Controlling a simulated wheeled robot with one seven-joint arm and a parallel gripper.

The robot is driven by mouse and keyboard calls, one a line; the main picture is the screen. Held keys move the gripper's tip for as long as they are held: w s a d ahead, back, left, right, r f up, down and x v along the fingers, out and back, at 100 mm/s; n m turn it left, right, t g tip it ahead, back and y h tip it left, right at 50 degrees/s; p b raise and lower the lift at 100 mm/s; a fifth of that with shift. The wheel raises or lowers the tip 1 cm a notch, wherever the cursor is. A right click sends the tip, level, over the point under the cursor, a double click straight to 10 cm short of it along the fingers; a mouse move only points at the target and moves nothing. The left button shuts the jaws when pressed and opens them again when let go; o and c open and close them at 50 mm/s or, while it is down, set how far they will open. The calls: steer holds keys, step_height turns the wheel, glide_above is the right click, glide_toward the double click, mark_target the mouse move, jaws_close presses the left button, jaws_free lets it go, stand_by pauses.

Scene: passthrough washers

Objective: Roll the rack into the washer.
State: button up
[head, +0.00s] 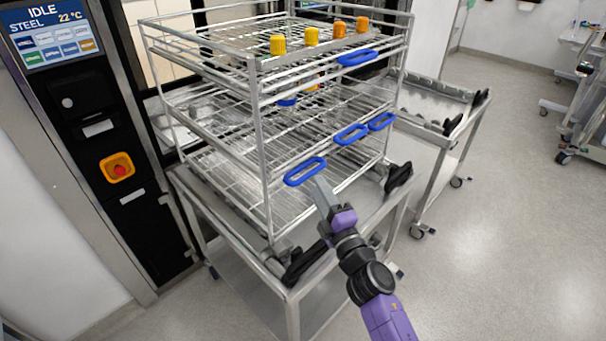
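The rack (258,125) is a tall wire frame with several shelf levels. It stands upright on a steel trolley (290,293) in front of the washer (125,160). Blue loop handles stick out on its near side, including a lower left one (305,172) and an upper one (357,58). My gripper (321,184) reaches up from the lower right, its tips just below the lower left blue handle. Whether it touches the handle, and whether the fingers are open or shut, I cannot tell. The washer opening is mostly hidden behind the rack.
The washer's display (48,32) reads IDLE, and a red emergency button (118,168) sits below it. A second steel cart (430,108) stands close on the right. Yellow and orange caps top the rack. The floor at right (510,240) is clear.

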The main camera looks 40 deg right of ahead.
mark_target(311, 171)
steer(key=shift+x, duration=3.05)
steer(key=shift+s+r, duration=0.1)
jaws_close()
